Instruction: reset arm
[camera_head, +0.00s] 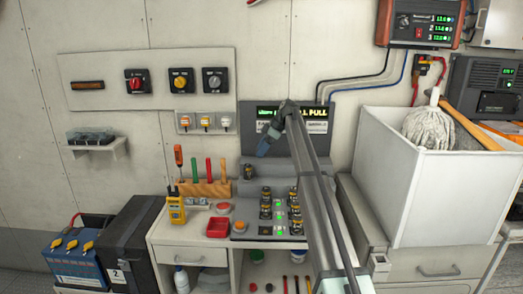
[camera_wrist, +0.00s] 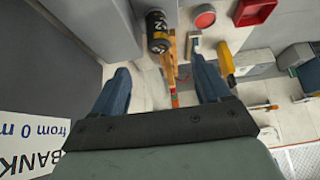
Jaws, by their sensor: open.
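My gripper (camera_head: 264,149) hangs at the end of my arm, in front of the dark panel with a lit sign on the back wall. It is above the workbench and touches nothing that I can see. In the wrist view my gripper (camera_wrist: 159,62) shows two blue fingers spread apart, with nothing held between them. Beyond the fingers are a black and gold cylinder (camera_wrist: 158,32) and the wooden tool rack (camera_wrist: 173,68), both apart from the fingers as far as I can tell.
The bench carries a yellow meter (camera_head: 176,209), tool rack (camera_head: 205,190), red tray (camera_head: 218,227) and a grey console (camera_head: 268,229) with several cylinders. A white bin (camera_head: 430,200) with a mop head (camera_head: 428,130) stands right. Wall switches (camera_head: 137,81) are upper left.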

